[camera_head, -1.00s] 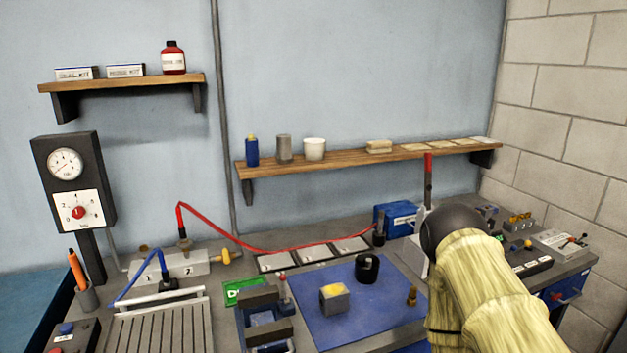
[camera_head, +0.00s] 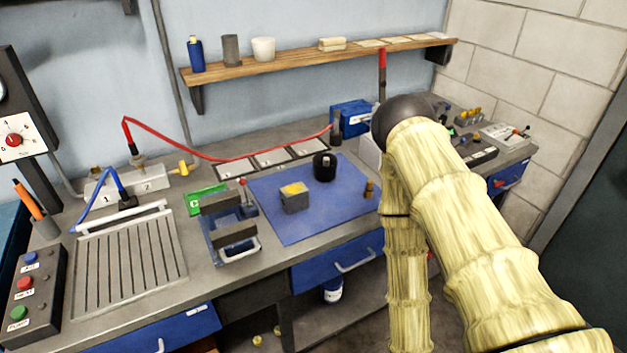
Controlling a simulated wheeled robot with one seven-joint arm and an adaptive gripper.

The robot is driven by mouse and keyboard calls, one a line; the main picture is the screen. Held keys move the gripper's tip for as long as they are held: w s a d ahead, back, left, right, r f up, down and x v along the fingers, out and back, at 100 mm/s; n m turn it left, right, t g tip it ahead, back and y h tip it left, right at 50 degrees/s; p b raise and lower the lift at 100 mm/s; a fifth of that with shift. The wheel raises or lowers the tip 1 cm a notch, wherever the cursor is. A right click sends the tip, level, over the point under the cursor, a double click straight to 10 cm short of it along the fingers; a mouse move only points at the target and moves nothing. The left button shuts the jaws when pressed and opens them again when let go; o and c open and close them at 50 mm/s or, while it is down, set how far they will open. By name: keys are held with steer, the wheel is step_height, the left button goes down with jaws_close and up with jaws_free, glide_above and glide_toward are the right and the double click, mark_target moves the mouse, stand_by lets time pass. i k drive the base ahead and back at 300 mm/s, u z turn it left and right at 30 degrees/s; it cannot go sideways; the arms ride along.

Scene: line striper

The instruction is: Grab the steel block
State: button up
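A small grey steel block (camera_head: 295,203) with a yellow top sits on the blue mat (camera_head: 318,227) on the workbench. A black cylindrical part (camera_head: 324,167) stands behind it to the right, and a small brass piece (camera_head: 369,189) stands near the mat's right edge. My arm, in a pale yellow sleeve, covers the right side of the picture. My gripper cannot be made out, so its fingers and its distance from the block do not show.
A blue vise (camera_head: 229,232) with dark jaws stands left of the mat. A red hose (camera_head: 197,150) runs behind the mat to a blue box (camera_head: 351,119). A grooved plate (camera_head: 125,262) lies at left. A wall shelf (camera_head: 300,66) is above. The mat around the block is mostly clear.

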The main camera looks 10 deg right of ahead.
mark_target(294, 195)
steer(key=u, duration=1.55)
steer(key=k, duration=0.6)
steer(key=z, duration=0.9)
